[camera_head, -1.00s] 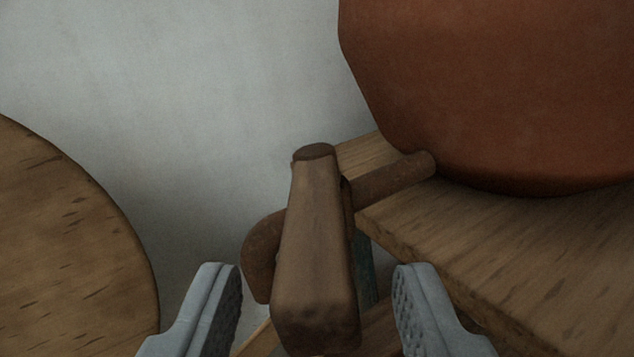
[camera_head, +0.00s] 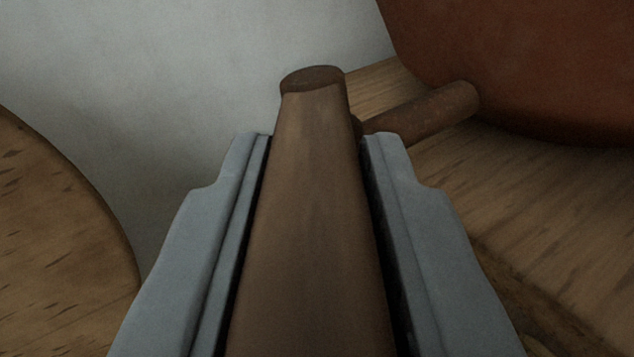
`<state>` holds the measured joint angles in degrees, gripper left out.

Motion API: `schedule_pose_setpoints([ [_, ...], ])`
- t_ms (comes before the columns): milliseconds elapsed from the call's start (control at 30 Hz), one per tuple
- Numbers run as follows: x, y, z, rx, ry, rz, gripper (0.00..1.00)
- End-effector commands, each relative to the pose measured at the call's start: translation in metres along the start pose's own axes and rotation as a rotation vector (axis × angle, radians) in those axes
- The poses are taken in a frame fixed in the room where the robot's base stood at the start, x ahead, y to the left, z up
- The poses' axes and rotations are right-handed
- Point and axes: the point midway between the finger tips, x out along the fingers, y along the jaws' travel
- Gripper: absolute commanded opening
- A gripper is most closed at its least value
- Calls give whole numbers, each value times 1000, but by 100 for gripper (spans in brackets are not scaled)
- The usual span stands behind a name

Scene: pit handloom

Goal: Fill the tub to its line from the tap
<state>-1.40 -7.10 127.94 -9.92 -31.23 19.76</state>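The tap's brown tapered handle (camera_head: 312,220) rises in the middle of the view, its round end up. Its pipe (camera_head: 425,108) runs right to the big reddish-brown clay vessel (camera_head: 530,70). My gripper (camera_head: 316,138) has one grey finger on each side of the handle. The dark pads lie along its sides with hardly any gap, so it looks shut on the handle. The spout and lower part of the tap are hidden behind the handle and fingers. The tub and its line cannot be made out.
The vessel stands on a wooden plank shelf (camera_head: 560,200) at right. A round wooden surface (camera_head: 55,250) is at the left edge. A pale plain wall (camera_head: 190,70) is behind, with free room between it and the handle at upper left.

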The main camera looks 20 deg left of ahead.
Motion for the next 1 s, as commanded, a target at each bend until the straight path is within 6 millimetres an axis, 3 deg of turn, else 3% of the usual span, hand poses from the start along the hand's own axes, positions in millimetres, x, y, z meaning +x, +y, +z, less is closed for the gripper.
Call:
schedule_pose_setpoints([
  [67,0,0,0,0,0,0,0],
  [1000,3,14,-6,-4,-31,-208,0],
])
